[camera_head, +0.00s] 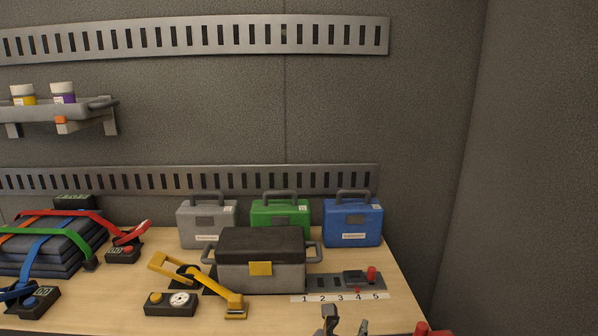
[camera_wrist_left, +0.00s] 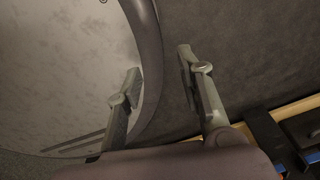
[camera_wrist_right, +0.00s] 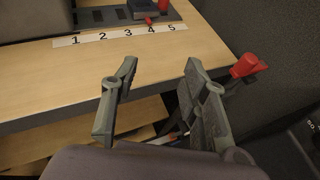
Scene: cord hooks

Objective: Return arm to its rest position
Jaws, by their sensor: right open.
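My right gripper (camera_head: 345,318) shows at the bottom edge of the head view, near the front of the table (camera_head: 275,315). In the right wrist view, my right gripper (camera_wrist_right: 160,95) is open and empty, with its fingers apart in front of the table's front edge. My left gripper (camera_wrist_left: 160,85) shows only in the left wrist view; its fingers are apart with nothing between them. It is away from the tabletop, beside a large pale rounded surface. The left arm is not seen in the head view.
A grey toolbox (camera_head: 260,277) with a dark lid stands mid-table, beside a yellow lever (camera_head: 205,285) and a numbered strip (camera_head: 340,297). Grey (camera_head: 207,222), green (camera_head: 280,218) and blue (camera_head: 352,222) cases stand behind. A red-topped object (camera_wrist_right: 244,66) is close to the right gripper's right finger.

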